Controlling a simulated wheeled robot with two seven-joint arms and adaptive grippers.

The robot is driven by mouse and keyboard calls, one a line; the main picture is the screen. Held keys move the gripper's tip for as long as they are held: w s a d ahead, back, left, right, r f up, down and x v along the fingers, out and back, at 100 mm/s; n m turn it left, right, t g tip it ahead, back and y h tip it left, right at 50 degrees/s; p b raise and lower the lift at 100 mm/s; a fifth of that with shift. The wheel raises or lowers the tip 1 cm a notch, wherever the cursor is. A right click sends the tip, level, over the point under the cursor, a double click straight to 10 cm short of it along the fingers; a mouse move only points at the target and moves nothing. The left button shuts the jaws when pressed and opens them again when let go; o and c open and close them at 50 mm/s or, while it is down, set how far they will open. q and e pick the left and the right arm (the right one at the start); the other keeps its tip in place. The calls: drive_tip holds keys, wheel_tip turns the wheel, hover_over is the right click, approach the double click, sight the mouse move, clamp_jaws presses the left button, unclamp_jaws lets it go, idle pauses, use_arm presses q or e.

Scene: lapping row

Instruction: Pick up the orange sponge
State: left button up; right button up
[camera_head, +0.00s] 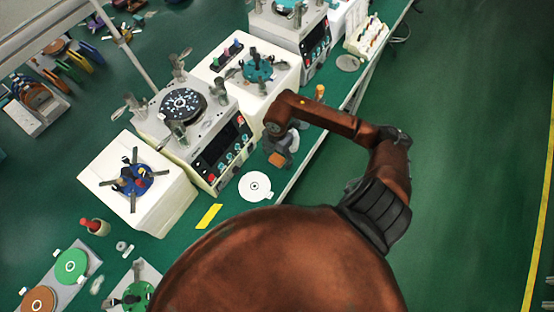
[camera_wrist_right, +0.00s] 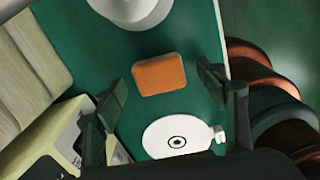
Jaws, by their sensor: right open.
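The orange sponge (camera_wrist_right: 160,75) lies flat on the green bench top in the right wrist view, ahead of and between my fingers. In the head view the sponge (camera_head: 277,159) shows small beside my right gripper (camera_head: 289,150), near the bench's right edge. My right gripper also shows in the right wrist view (camera_wrist_right: 165,95), with its two dark fingers spread wide and nothing between them. It looks to be above the sponge and apart from it. My left gripper is not in either view.
A white disc (camera_head: 256,187) lies close to the sponge. A lapping machine (camera_head: 205,130) with a control panel stands to the left. A yellow strip (camera_head: 209,216) lies on the bench. The bench edge is just right of the sponge, with open green floor (camera_head: 460,150) beyond.

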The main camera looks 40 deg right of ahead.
drive_tip(key=shift+f, duration=0.65)
drive_tip(key=c, duration=0.7)
drive_tip(key=shift+c, duration=1.1)
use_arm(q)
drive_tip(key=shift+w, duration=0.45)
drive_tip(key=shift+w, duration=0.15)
use_arm(e)
drive_tip(key=shift+r, duration=0.1)
